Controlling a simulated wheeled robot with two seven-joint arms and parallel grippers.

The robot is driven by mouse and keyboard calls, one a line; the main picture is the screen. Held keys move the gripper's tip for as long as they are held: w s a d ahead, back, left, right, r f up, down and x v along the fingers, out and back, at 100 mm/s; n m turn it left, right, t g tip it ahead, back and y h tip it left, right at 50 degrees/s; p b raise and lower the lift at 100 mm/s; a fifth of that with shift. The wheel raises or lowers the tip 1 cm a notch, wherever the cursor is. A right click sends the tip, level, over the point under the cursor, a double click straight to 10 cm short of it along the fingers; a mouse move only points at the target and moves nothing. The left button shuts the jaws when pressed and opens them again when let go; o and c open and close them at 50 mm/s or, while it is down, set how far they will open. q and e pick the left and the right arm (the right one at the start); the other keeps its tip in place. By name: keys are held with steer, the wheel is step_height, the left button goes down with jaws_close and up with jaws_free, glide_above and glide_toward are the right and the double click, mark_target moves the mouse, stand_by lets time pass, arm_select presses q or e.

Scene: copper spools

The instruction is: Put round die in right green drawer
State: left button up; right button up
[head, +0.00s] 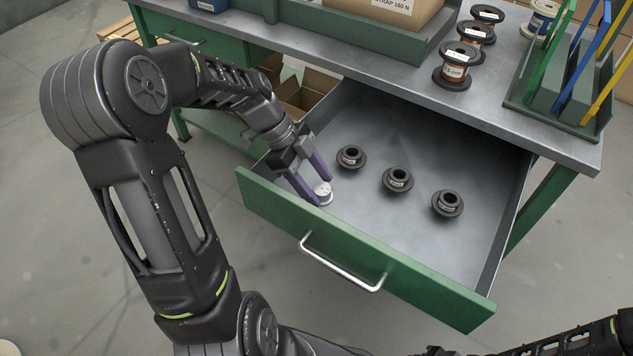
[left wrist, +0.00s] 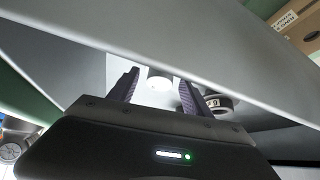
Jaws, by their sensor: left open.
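The right green drawer (head: 372,262) is pulled open under the workbench. The round die (head: 322,192), a small pale metal disc, is inside it near the front left corner, apparently on the drawer floor. My left gripper (head: 314,186) is open, with its purple fingers reaching down into the drawer on either side of the die. In the left wrist view the die (left wrist: 159,80) shows as a bright disc between the two fingers (left wrist: 157,88). Whether the fingers touch it I cannot tell. My right gripper is not in view; only part of my right arm shows at the lower right.
Several dark empty spools, one of them the nearest spool (head: 350,157), stand in a row in the drawer. Copper spools (head: 453,72) stand on the bench (head: 420,100) above. A green rack (head: 550,115) is at right. The drawer's front right floor is clear.

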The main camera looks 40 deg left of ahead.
arm_select(q)
steer(key=shift+r, duration=0.2)
steer(key=p+v, duration=0.1)
steer(key=v, duration=1.1)
steer(key=shift+p, duration=0.3)
steer(key=shift+f, duration=0.15)
steer(key=shift+c, duration=0.6)
